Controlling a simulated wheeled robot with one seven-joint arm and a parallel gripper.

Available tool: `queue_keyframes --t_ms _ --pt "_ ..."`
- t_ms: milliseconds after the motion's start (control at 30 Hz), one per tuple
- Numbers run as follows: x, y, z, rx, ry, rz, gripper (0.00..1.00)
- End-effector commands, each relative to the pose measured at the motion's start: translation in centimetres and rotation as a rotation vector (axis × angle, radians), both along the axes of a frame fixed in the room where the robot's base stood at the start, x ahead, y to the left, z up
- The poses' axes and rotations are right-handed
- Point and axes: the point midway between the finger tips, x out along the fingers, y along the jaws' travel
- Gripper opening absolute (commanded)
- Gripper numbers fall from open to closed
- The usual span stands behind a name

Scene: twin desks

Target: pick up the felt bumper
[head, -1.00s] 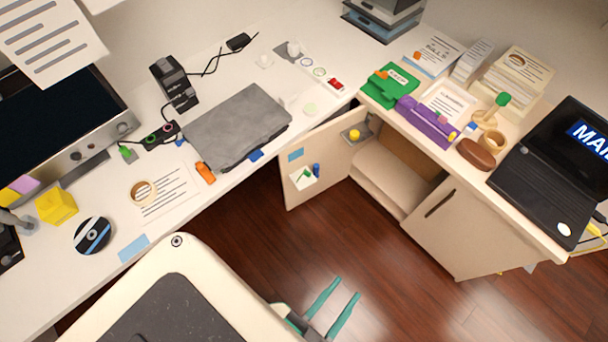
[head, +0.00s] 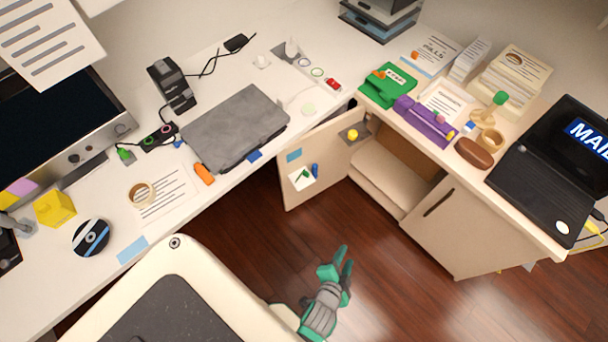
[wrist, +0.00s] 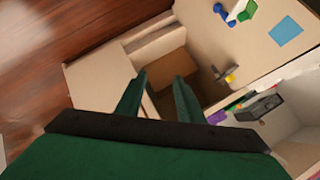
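I cannot tell for certain which thing is the felt bumper. On the open cabinet door (head: 300,158) are a yellow round piece (head: 352,134) by a grey fitting, a blue square (head: 294,155), and a white patch (head: 302,178) with small green and blue pieces. The yellow piece also shows in the wrist view (wrist: 231,77). My gripper (head: 342,262) is over the floor in front of the cabinet. In the wrist view its two green fingers (wrist: 158,92) stand apart with nothing between them, pointing toward the cabinet opening.
The cabinet has a second, closed door (head: 450,232). The right desk holds a laptop (head: 550,175), a purple box (head: 426,122) and a green box (head: 388,84). The left desk holds a grey folded item (head: 236,127) and an orange piece (head: 204,173). The wood floor (head: 395,285) is clear.

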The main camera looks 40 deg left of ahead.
Motion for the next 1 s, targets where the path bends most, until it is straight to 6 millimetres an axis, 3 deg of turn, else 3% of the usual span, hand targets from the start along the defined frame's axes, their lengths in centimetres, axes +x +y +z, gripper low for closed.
queue_keyframes --t_ms 33,233,500,767,1000 --pt "1.6 0.8 -1.1 0.041 0.034 -0.013 0.34" --pt "6.1 4.0 -4.9 0.201 0.21 -0.095 0.34" --pt "11.9 9.6 -7.3 0.375 0.459 -0.222 0.34" --pt "16.5 16.2 -6.5 0.49 0.709 -0.361 0.34" --pt "19.4 22.5 -3.0 0.536 0.932 -0.499 0.34"
